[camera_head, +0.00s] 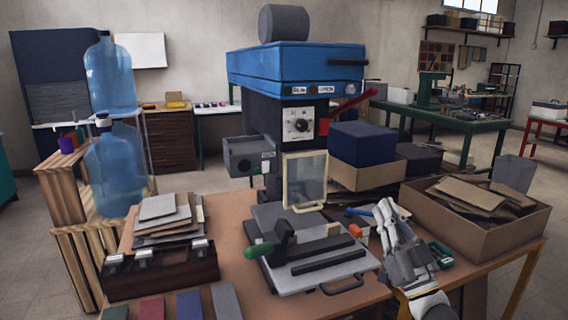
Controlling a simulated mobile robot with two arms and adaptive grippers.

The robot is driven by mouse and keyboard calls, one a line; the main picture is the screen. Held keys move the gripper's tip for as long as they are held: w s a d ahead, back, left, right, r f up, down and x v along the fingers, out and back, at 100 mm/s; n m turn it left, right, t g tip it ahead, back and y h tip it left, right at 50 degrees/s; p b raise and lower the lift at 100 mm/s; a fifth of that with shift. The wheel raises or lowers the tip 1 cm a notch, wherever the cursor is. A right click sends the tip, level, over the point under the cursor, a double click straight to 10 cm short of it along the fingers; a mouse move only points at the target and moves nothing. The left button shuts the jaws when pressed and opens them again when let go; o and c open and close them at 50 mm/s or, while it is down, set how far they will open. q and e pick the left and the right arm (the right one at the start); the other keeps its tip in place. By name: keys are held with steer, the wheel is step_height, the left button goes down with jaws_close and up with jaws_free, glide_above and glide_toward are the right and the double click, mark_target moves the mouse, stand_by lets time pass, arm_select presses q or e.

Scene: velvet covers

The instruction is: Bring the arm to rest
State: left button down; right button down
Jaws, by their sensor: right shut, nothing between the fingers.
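My right gripper (387,212) is in the lower right of the head view, its arm coming up from the bottom edge. Its fingers point up and away, between the press and the cardboard box. The fingers are closed together and hold nothing. My left gripper does not show in this view.
A blue-topped press (296,68) stands on the brown worktable (232,218), with a grey plate (300,250) and green-handled lever (262,250) before it. An open cardboard box (497,235) with brown sheets is close right of my gripper. A dark wooden case (160,278) stands left.

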steer(key=s+a+f+g+h, duration=0.25)
steer(key=s+f+g, duration=0.2)
steer(key=f, duration=0.75)
steer(key=s+a+f+g+h, duration=0.25)
steer(key=s+f+g, duration=0.2)
steer(key=f, duration=0.75)
steer(key=s+d+f+m+g+h, duration=0.15)
steer(key=s+f+g, duration=0.5)
steer(key=s, duration=0.75)
steer(key=s+d+f+m+g+h, duration=0.1)
steer(key=s+d+f+g+h, duration=0.15)
steer(key=s+f+g, duration=0.75)
steer(key=s+f+t+p, duration=0.1)
steer(key=s+f+t, duration=0.1)
steer(key=f, duration=0.9)
steer(key=s+f+t, duration=0.2)
steer(key=f, duration=0.8)
arm_select(q)
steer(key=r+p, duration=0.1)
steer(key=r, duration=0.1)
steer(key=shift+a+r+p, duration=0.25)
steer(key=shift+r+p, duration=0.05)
steer(key=shift+p, duration=0.05)
arm_select(e)
steer(key=s+d+f+g, duration=0.1)
steer(key=s+d+f, duration=0.2)
steer(key=s+f, duration=1.2)
steer(key=shift+s+f+n, duration=0.35)
steer(key=shift+s+n, duration=0.1)
steer(key=shift+s, duration=0.7)
